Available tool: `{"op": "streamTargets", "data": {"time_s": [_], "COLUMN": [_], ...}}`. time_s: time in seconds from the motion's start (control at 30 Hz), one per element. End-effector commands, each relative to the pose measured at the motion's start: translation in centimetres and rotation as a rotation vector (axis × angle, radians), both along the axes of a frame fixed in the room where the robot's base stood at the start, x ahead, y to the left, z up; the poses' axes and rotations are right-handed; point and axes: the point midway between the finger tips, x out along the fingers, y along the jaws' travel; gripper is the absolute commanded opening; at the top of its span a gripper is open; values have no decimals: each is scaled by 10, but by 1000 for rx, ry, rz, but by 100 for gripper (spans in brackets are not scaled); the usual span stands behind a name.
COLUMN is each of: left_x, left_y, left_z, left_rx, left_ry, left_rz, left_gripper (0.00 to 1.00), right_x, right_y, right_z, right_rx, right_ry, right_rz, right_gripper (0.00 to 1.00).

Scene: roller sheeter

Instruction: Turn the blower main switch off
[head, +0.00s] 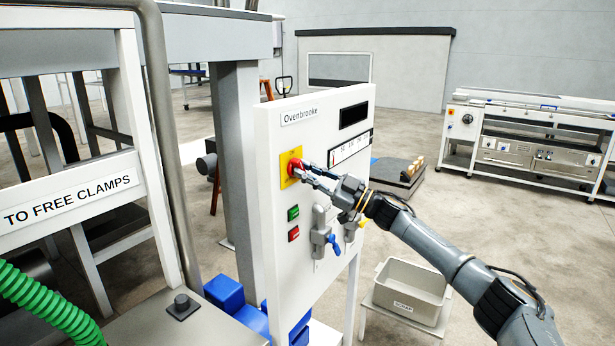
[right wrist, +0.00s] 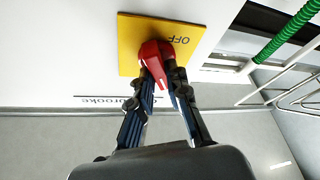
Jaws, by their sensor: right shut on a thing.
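The blower main switch is a red rotary knob (head: 294,166) on a yellow plate (head: 285,178), high on the left of the white Ovenbrooke panel (head: 334,110). In the right wrist view the red knob (right wrist: 153,55) stands out from the yellow plate (right wrist: 129,42), and the word OFF shows upside down beside it. My right gripper (head: 304,171) reaches in from the right. Its two fingers are closed on the knob, and it also shows in the right wrist view (right wrist: 164,80). The fingers hide part of the knob; I cannot tell its exact setting. My left gripper is out of view.
Below the switch are a green button (head: 293,213), a red button (head: 293,233) and a valve with a blue handle (head: 333,243). A grey bin (head: 411,289) stands low to the right. A grey post (head: 238,150) and a white frame lie left of the panel.

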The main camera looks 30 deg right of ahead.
Motion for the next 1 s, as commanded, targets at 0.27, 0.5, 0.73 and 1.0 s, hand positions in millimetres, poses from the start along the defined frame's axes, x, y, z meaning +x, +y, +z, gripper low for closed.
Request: {"op": "streamTargets", "data": {"time_s": [0.27,0.5,0.73,1.0], "left_x": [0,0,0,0], "left_y": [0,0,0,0], "left_z": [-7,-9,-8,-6], "left_rx": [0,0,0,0], "left_ry": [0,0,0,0], "left_rz": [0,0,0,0], "left_gripper": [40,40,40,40], "right_x": [1,1,1,1], "right_y": [-1,-1,-1,-1], "right_z": [1,2,3,3], "right_rx": [-245,-455,-653,-843], "right_ry": [-104,-190,-273,-350], "right_rz": [-2,-1,1,1], "right_gripper": [0,0,0,0]}}
